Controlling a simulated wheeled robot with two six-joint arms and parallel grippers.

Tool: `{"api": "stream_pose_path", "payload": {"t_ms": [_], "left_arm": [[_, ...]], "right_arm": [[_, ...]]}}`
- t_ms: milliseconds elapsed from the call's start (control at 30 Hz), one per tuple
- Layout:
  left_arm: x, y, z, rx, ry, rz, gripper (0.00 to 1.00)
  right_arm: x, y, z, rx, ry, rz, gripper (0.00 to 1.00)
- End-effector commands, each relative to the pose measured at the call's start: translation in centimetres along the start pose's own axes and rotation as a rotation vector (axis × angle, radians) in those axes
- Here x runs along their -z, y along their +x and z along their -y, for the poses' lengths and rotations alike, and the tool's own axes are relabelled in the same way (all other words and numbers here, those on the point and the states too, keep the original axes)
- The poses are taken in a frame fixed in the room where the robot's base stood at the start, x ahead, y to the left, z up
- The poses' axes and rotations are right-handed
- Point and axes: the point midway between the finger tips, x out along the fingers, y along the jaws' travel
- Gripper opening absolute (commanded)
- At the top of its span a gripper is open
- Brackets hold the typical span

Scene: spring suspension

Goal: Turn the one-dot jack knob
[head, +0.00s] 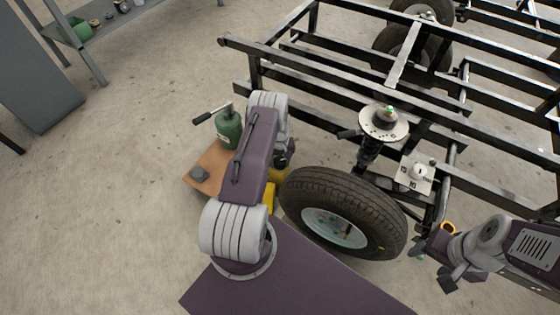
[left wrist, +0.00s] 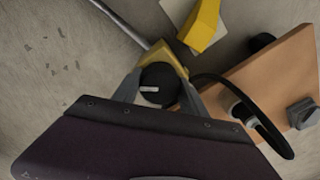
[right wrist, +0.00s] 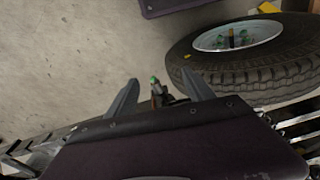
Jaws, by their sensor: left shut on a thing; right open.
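In the left wrist view my left gripper (left wrist: 158,78) is shut on a round black knob (left wrist: 157,88) with a short white mark on its face. The knob sits at a yellow jack part (left wrist: 172,55). I cannot make out dots on the knob. My right gripper (head: 437,266) is open, low at the right of the wheel.
A tyred wheel (head: 300,190) stands beside the black frame (head: 300,85). A strut with a round plate (head: 398,128) and a marked white plate (head: 408,184) are behind it.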

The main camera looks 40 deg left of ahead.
Motion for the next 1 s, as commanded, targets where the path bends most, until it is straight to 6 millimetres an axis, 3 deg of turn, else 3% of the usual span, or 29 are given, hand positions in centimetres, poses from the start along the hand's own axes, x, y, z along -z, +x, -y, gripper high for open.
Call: {"api": "stream_pose_path", "payload": {"t_ms": [1000], "left_arm": [[0.05, -0.01, 0.08, 0.0, 0.963, 0.0, 0.1]], "right_arm": [[0.05, -0.51, 0.01, 0.0, 0.0, 0.0, 0.61]]}}
